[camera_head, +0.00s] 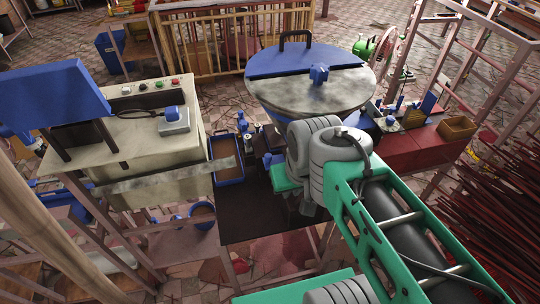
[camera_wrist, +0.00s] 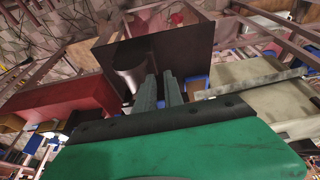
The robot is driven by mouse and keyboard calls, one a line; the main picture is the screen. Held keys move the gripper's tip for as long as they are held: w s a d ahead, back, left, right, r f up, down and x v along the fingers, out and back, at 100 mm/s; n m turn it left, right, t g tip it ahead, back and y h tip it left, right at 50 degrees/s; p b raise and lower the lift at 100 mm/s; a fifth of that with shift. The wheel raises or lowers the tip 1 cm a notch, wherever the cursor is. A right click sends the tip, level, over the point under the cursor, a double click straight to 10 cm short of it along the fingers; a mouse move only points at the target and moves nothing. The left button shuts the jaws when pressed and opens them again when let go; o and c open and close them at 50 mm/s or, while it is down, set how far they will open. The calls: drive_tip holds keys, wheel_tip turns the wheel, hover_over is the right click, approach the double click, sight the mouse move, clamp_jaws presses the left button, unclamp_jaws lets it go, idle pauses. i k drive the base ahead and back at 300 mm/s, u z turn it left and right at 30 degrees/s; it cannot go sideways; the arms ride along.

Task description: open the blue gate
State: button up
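No part in view is clearly marked as the gate. The large round hopper (camera_head: 310,95) has a flat blue half-cover (camera_head: 300,62) with a black handle. A small blue block (camera_head: 319,75) sits at the middle of the hopper top. My gripper is mostly hidden behind my own wrist in the head view. In the wrist view its two grey fingers (camera_wrist: 160,93) lie close together over the dark table top, with at most a narrow gap. No object shows clearly between them. The area beneath the hopper is largely hidden by my arm.
The dark table top (camera_head: 262,212) is mostly bare beside my gripper. A blue tray (camera_head: 228,172) stands at its left. A pale machine (camera_head: 150,145) with a raised blue panel (camera_head: 50,95) is further left. A red bench (camera_head: 425,148) and bundled red sticks (camera_head: 505,195) are right.

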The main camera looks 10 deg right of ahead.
sight(269, 160)
drive_tip(key=u, duration=0.45)
drive_tip(key=k, duration=0.8)
drive_tip(key=u, duration=0.65)
drive_tip(key=i, duration=0.45)
drive_tip(key=u, duration=0.05)
